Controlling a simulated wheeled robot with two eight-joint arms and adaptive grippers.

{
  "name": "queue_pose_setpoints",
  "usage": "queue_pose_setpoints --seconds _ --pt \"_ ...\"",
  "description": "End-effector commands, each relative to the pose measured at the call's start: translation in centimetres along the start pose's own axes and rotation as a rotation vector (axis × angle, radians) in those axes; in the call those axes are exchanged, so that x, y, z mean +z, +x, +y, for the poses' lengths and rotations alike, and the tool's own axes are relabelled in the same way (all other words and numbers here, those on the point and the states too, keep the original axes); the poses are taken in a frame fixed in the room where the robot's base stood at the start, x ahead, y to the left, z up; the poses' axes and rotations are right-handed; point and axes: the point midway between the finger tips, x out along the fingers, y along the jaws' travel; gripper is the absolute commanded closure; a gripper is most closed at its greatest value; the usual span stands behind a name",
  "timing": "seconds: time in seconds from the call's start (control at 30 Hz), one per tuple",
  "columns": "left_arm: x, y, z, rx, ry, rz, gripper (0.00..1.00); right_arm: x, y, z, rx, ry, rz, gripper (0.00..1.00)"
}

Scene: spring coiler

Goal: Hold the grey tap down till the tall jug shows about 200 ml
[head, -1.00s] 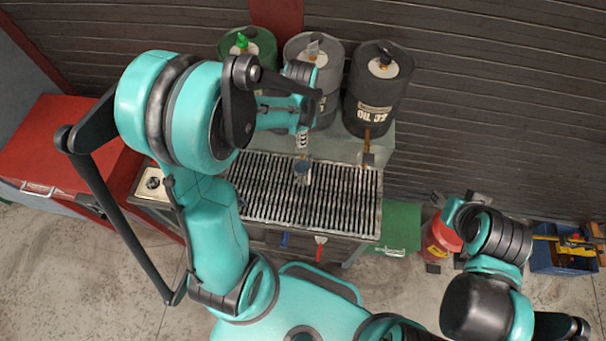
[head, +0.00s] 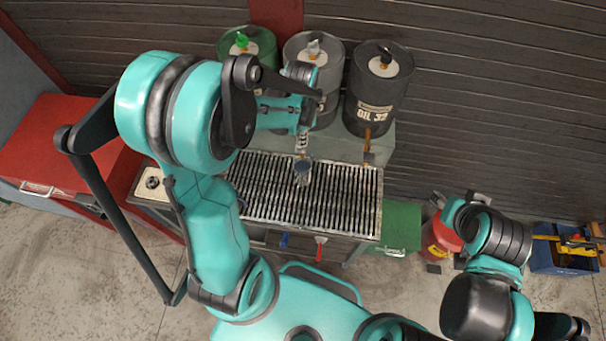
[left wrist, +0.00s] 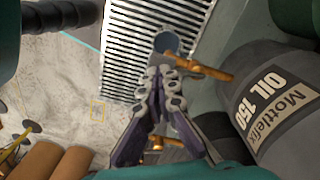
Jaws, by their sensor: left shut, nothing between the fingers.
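The clear, bluish jug (head: 303,176) stands on the slatted grate below the middle, grey drum (head: 326,62). In the left wrist view the jug's round mouth (left wrist: 167,42) shows just beyond my fingertips; I cannot read its level. My left gripper (head: 303,134) is shut and empty in front of the grey drum. In the left wrist view its fingertips (left wrist: 166,73) are close beside a brass tap (left wrist: 208,70) on the drum marked OIL 150 (left wrist: 275,105). The tap's lever is hidden, and I cannot tell whether the fingers touch it. My right gripper (head: 460,198) is at the right, its jaws unclear.
A green drum (head: 262,42) and a black drum (head: 390,85) flank the grey one. The grate (head: 345,205) is otherwise clear. A red cabinet (head: 60,150) stands left. A red container (head: 438,240) and a blue crate (head: 555,262) are at the right.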

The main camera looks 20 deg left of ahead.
Motion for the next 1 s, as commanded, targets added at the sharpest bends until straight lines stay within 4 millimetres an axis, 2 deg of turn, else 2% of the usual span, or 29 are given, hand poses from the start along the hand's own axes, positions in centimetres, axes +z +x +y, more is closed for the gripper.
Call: queue_pose_setpoints --seconds 0.87,1.0 --pt "0.0 2.8 0.0 0.000 0.000 0.001 1.00 1.6 2.2 0.0 0.000 0.000 0.000 0.60" --pt "0.0 2.7 0.0 -0.001 0.000 0.001 1.00 1.5 2.1 0.0 0.000 0.000 0.000 0.60"
